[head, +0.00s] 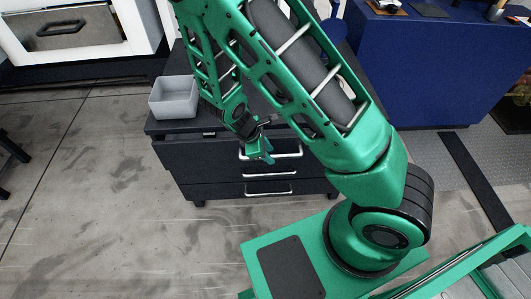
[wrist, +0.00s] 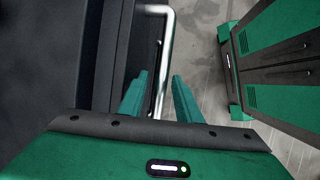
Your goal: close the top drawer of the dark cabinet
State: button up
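The dark cabinet (head: 185,128) stands beyond my base in the head view, with several drawers that have silver bar handles. Its top drawer (head: 195,152) appears to stick out a little past the drawer fronts below. The top drawer's handle (head: 285,154) is partly hidden by my gripper (head: 262,151). In the wrist view, my gripper (wrist: 160,82) is open. The handle bar (wrist: 167,55) runs between the two fingers, with a visible gap on each side. I cannot tell whether a finger touches the bar. My arm hides much of the cabinet top.
A grey open bin (head: 174,112) stands on the cabinet's left top corner. Two lower handles (head: 268,192) sit below the top one. A blue counter (head: 425,60) stands at the back right, and a white oven-like unit (head: 70,30) at the back left.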

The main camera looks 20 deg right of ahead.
grip_shut()
jog(key=w, duration=0.2)
jog(key=w+d, duration=0.1)
jog(key=w, duration=0.1)
jog(key=shift+w+d+r, duration=0.1)
jog(key=shift+w+d, duration=0.05)
jog(key=shift+d, duration=0.05)
jog(key=shift+o, duration=1.3)
grip_release()
jog(key=shift+w, duration=0.1)
jog(key=shift+a, duration=0.1)
jog(key=v, duration=1)
jog(key=shift+r, duration=0.3)
